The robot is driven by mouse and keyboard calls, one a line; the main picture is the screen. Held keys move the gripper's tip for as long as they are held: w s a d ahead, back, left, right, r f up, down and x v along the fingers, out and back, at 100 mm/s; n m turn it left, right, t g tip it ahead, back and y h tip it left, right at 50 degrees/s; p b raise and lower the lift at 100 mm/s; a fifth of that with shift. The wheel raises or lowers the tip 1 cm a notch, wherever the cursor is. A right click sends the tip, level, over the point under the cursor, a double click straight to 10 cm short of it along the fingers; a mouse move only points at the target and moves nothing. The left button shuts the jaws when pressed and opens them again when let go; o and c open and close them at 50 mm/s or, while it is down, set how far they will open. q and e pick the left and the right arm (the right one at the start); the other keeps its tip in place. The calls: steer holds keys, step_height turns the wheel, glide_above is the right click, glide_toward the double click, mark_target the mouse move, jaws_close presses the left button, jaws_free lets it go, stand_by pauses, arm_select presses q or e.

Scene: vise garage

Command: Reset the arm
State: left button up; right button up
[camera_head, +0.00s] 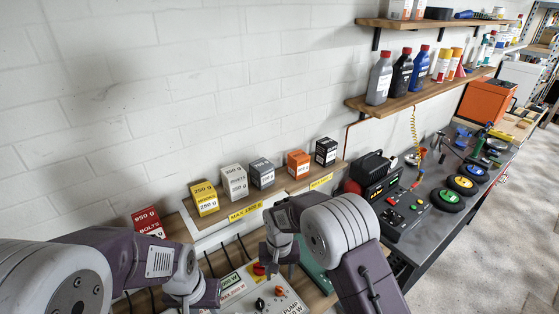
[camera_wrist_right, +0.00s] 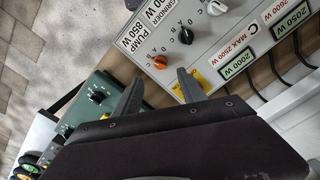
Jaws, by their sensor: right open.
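My right arm (camera_head: 340,230) reaches in from the lower right in the head view, bent at a large grey joint. Its gripper (camera_head: 281,268) hangs above the grey power panel (camera_head: 240,290). In the right wrist view the gripper (camera_wrist_right: 160,92) has its two dark fingers apart with nothing between them. Below them is the bench surface beside the panel. My left arm (camera_head: 130,250) comes in from the lower left. Its gripper (camera_head: 205,296) is low at the left of the panel, and its jaws are not clear.
Several weight boxes, including a yellow one (camera_head: 204,198), stand along the ledge behind. The red box (camera_head: 148,221) is close to my left arm. A green device (camera_wrist_right: 95,98) sits beside the panel. Bottles (camera_head: 380,78) stand on the shelf at upper right.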

steer(key=d+r+m+t+b, duration=0.25)
steer(key=d+b, duration=0.45)
steer(key=d, duration=0.6)
arm_select(q)
step_height(320, 180, down, 8)
steer(key=shift+w+d+f+b, duration=0.1)
steer(key=shift+w+f+b, duration=0.1)
steer(key=shift+b, duration=0.4)
steer(key=shift+a, duration=0.2)
steer(key=shift+s+d, duration=0.15)
arm_select(e)
steer(key=s+d+f+n, duration=0.1)
steer(key=s+d, duration=0.1)
steer(key=s, duration=0.5)
steer(key=s+d+f+g, duration=0.1)
steer(key=s+d, duration=0.2)
steer(key=s, duration=0.4)
steer(key=shift+s+f+n, duration=0.35)
arm_select(q)
steer(key=shift+s+r, duration=0.1)
arm_select(e)
steer(key=shift+s, duration=0.1)
